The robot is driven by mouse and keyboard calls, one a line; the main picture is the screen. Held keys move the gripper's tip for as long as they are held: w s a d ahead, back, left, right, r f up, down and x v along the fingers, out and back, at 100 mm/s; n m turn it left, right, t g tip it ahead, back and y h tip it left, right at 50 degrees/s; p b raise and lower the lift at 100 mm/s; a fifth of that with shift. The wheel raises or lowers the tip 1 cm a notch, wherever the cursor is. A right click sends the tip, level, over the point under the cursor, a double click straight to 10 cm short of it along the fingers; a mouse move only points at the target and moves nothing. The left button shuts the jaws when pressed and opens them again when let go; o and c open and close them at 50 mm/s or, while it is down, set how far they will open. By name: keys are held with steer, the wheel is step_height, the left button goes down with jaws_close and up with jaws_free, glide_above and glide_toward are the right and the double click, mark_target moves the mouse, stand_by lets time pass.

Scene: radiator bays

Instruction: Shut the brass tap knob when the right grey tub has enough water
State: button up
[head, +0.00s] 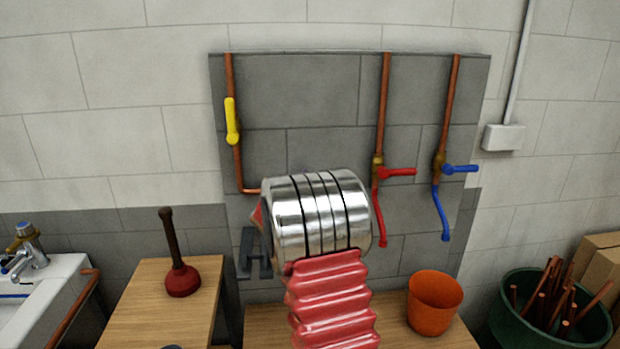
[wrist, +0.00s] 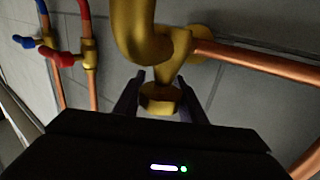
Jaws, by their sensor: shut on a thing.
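The brass tap knob (wrist: 160,98) is in the wrist view, below the curved brass spout (wrist: 137,30) of the tap. My gripper (wrist: 160,101) has one dark finger on each side of the knob and is shut on it. In the head view the tap and knob are hidden behind my silver and red arm. No grey tub shows clearly in either view, so its water level cannot be seen.
On the wall are a yellow-handled valve (head: 232,120), a red one (head: 398,172) and a blue one (head: 461,169). An orange bucket (head: 435,303) stands on the right of the wooden bench. A plunger (head: 182,278) stands on the left bench, near a white sink (head: 62,285).

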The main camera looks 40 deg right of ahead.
steer(key=shift+s+d+m+g+h, duration=0.1)
steer(key=shift+s+m+g+h, duration=0.25)
steer(key=shift+m+g, duration=1.1)
steer(key=shift+s+d+m+g+h, duration=0.2)
steer(key=shift+s+m+g, duration=0.45)
steer(key=shift+g, duration=1.35)
steer(key=shift+s+d+m+g+h, duration=0.1)
steer(key=shift+s+m+g+h, duration=0.15)
steer(key=shift+m+g, duration=1.3)
steer(key=shift+g, duration=0.3)
steer(key=o, duration=1)
steer(key=shift+a+n, duration=0.1)
steer(key=shift+n, duration=0.15)
steer(key=shift+o, duration=0.3)
steer(key=shift+w+a, duration=0.1)
steer(key=w+a, duration=0.2)
steer(key=a, duration=1.1)
steer(key=shift+a, duration=0.25)
steer(key=shift+f, duration=0.1)
